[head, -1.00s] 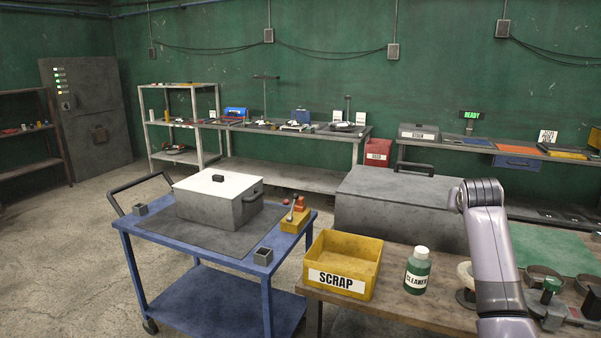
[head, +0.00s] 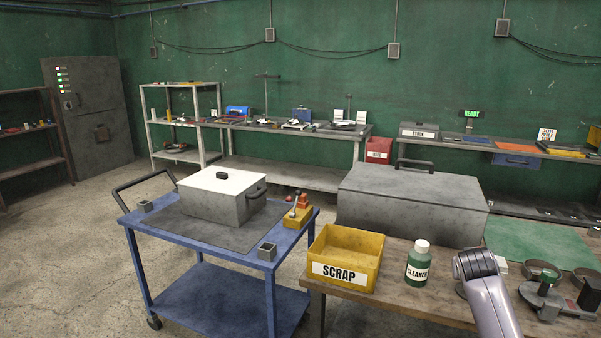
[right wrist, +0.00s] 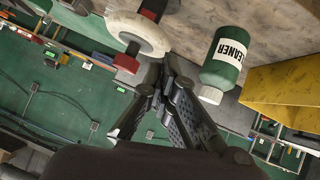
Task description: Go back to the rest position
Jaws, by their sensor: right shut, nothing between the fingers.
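My right arm (head: 488,292) comes up from the bottom right of the head view, and its gripper is out of sight there. In the right wrist view my right gripper (right wrist: 163,70) has its dark fingers together with nothing between them. A white round wheel (right wrist: 137,33) with red parts beside it is just past the fingertips. A green cleaner bottle (right wrist: 226,58) is to the right of the fingers, apart from them. It stands upright on the workbench in the head view (head: 417,268). My left gripper is in neither view.
A yellow scrap bin (head: 345,262) stands left of the bottle on the workbench (head: 400,305). A large grey lidded box (head: 412,203) is behind them. Round holders (head: 543,271) are at the right. A blue cart (head: 195,236) carries a smaller grey box (head: 221,196).

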